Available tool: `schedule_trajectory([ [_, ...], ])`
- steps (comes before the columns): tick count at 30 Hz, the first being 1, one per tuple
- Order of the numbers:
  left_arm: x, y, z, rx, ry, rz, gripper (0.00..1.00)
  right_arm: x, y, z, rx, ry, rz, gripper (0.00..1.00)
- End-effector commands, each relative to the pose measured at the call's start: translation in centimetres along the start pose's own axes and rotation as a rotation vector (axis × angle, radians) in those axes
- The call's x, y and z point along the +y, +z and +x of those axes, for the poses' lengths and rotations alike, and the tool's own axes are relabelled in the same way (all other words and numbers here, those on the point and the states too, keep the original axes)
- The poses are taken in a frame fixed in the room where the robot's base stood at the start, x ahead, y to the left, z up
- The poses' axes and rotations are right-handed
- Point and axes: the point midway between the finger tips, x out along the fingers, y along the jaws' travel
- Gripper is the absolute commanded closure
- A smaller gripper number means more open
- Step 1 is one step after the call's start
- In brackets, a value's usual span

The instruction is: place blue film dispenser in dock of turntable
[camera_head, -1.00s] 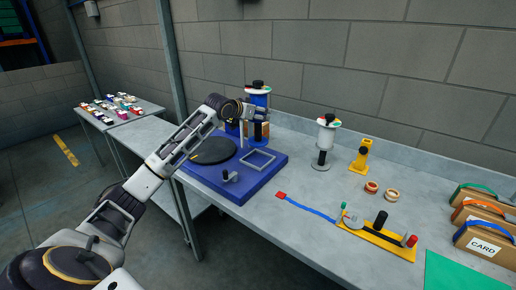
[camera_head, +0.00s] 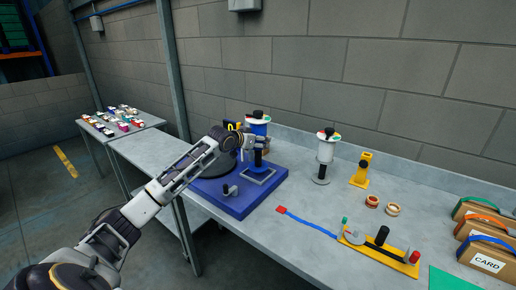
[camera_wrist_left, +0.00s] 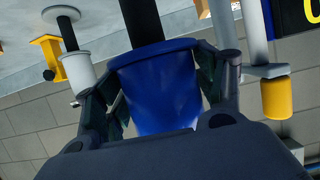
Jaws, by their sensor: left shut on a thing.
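The blue film dispenser (camera_head: 259,128) is upright, with a white disc and black knob on top. My left gripper (camera_head: 252,143) is shut around its blue body, which fills the middle of the left wrist view (camera_wrist_left: 157,90). The turntable has a blue base (camera_head: 240,207) and a dark disc (camera_head: 207,166), partly hidden by my left arm. Its dock, a grey square frame (camera_head: 273,176), lies on the base at the right. The dispenser's lower end is at the frame's far side in the picture; I cannot tell whether it touches. My right gripper is not in view.
A white dispenser (camera_head: 326,150) and a yellow stand (camera_head: 361,172) are to the right. A yellow tool bar (camera_head: 380,255), two small rings and several card boxes (camera_head: 486,258) lie farther right.

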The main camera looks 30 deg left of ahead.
Motion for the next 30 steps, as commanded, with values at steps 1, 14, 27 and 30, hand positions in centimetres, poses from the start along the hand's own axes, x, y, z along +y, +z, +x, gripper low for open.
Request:
schedule_trajectory([
  [1, 0.0, 0.2, 0.1, 0.001, 0.000, 0.000, 0.70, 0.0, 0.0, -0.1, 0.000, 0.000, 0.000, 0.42],
  [14, 0.0, 3.1, 1.2, 0.003, -0.001, 0.001, 0.70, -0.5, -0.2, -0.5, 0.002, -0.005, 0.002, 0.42],
  [27, 0.0, 3.4, 1.4, -0.001, 0.000, 0.000, 0.21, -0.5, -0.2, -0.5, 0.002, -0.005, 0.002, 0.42],
  [30, 0.0, 3.4, 1.4, -0.001, 0.000, 0.000, 0.09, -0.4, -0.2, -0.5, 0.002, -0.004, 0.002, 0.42],
])
